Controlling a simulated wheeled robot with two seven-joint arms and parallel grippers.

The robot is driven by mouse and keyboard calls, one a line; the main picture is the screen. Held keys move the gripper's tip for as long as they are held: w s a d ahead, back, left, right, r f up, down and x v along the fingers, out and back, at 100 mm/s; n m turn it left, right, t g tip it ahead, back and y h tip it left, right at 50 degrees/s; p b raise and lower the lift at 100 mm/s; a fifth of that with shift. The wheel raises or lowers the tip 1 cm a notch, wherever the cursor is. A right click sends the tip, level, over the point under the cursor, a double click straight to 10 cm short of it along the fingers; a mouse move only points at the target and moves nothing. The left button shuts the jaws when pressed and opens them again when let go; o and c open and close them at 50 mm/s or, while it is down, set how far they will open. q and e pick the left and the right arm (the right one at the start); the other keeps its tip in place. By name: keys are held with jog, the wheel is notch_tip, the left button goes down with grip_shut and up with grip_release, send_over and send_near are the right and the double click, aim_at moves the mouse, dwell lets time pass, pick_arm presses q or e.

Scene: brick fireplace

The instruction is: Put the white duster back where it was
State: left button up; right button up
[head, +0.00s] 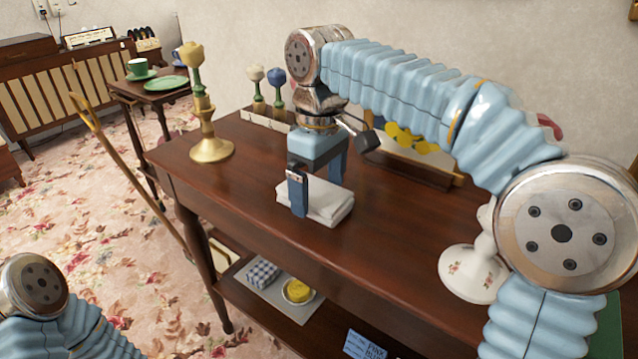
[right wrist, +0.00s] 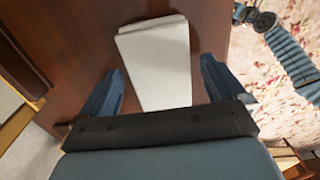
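The white duster (head: 330,208), a folded white cloth, lies flat on the dark wooden table (head: 255,262). It also shows in the right wrist view (right wrist: 158,65). My right gripper (head: 318,197) points down over the duster with its blue fingers apart, one on each side of the cloth. In the right wrist view the fingers (right wrist: 158,88) are wider apart than the cloth and I see no grip on it. My left arm shows at the lower left of the head view. Its gripper seems to show, very small, at the right wrist view's top right (right wrist: 241,13).
A tray (head: 300,312) with a checked cloth (head: 263,274) and a yellow item (head: 298,291) is on the lower shelf. A brass candlestick (head: 212,148) stands left of the duster; a rack (head: 262,120) is behind. A flowered white base (head: 470,272) stands right.

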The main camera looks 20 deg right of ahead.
aim_at(319, 191)
notch_tip(319, 191, up, 12)
jog(key=p, duration=0.2)
dwell(0.4)
